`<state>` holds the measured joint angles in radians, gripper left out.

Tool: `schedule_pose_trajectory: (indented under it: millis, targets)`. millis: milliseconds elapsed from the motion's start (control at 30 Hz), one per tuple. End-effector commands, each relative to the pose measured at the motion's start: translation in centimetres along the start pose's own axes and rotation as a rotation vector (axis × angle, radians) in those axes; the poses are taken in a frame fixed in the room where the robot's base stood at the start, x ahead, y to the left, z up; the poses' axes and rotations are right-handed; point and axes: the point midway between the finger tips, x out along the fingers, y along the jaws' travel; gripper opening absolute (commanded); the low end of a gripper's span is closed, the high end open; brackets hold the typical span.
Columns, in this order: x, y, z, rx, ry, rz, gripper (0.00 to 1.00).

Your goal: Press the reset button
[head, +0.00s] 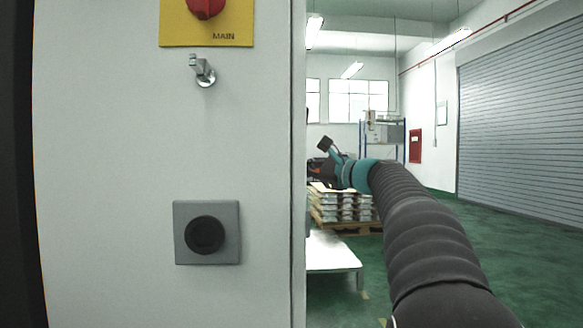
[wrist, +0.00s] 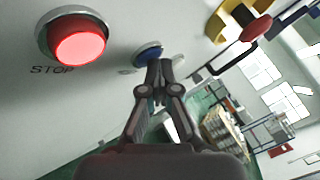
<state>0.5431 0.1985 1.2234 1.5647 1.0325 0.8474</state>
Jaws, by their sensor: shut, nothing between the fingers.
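A blue button (wrist: 148,52) sits on the pale panel in the wrist view, with a small label beside it too tiny to read. I cannot confirm from the lettering that it is the reset button. My gripper (wrist: 160,68) is shut and empty, its fingertips overlapping the blue button's lower right in the picture; I cannot tell whether they touch it. A lit red button (wrist: 80,46) marked STOP is to the left, and a whitish button (wrist: 178,60) is just right of the fingertips. In the head view the cabinet's edge hides the gripper and these buttons.
The cabinet's near face (head: 120,150) carries a yellow MAIN switch plate (head: 176,28) with a red knob, a metal latch (head: 204,72) and a grey box with a black knob (head: 205,234). Stacked castings (head: 345,206) stand on a pallet behind. Green floor is open at right.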

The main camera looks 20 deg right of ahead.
Motion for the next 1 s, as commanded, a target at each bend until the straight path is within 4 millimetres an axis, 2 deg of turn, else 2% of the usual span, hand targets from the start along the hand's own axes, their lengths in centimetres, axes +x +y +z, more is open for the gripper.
schedule_pose_trajectory:
  millis: [400,767,1000]
  targets:
    - [-1.2,-0.9,-0.8,0.000,0.001,-0.001,0.00]
    - [-1.3,-1.0,-0.9,0.000,0.001,-0.001,0.00]
    - [-2.4,-1.8,-1.7,0.001,0.002,-0.002,0.00]
